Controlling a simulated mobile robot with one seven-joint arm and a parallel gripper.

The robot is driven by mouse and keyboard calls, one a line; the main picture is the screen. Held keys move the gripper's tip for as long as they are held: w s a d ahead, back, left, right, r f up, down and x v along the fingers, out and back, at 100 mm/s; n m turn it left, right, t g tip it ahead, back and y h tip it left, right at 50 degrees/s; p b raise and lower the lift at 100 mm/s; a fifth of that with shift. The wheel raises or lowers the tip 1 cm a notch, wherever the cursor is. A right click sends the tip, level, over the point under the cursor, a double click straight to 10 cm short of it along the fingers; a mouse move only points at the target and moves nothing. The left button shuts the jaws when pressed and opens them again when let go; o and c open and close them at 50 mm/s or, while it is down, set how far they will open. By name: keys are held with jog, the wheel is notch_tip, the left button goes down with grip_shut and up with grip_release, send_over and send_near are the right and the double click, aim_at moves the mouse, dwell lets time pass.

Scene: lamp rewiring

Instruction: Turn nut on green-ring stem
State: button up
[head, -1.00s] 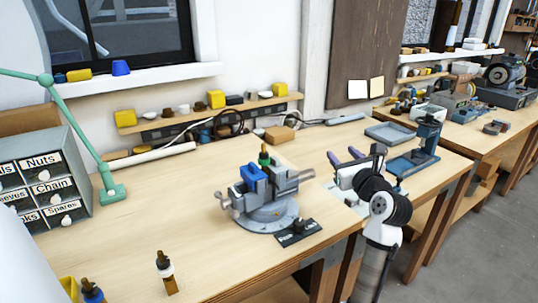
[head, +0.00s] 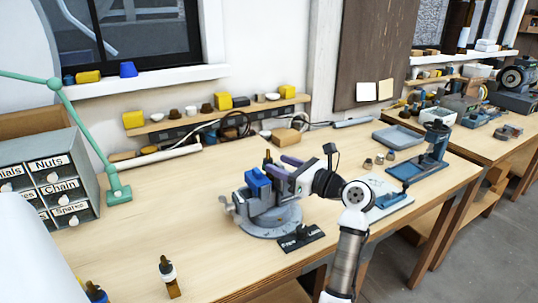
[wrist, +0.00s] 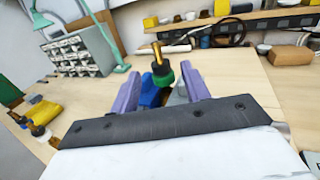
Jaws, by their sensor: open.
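The green-ring stem (wrist: 163,76) stands upright in the vise, with a brass tip, a dark collar and a green ring in the wrist view. In the head view the stem (head: 267,159) shows only partly, beside the blue-jawed vise (head: 270,219). My gripper (head: 285,165) is at the vise, its purple fingers pointing toward the stem. In the wrist view my open gripper (wrist: 160,88) has one finger on each side of the stem, with gaps on both sides. I cannot make out a separate nut on the stem.
A black labelled plate (head: 301,238) lies in front of the vise. A white-ring stem (head: 168,277) and a blue-ring stem (head: 95,292) stand at the front left. A drawer cabinet (head: 45,178) and green lamp (head: 118,193) are at left. The bench's middle left is clear.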

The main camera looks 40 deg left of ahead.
aim_at(272, 161)
jog(key=shift+a+p, duration=0.5)
jog(key=shift+a, duration=1.85)
jog(key=c, duration=1)
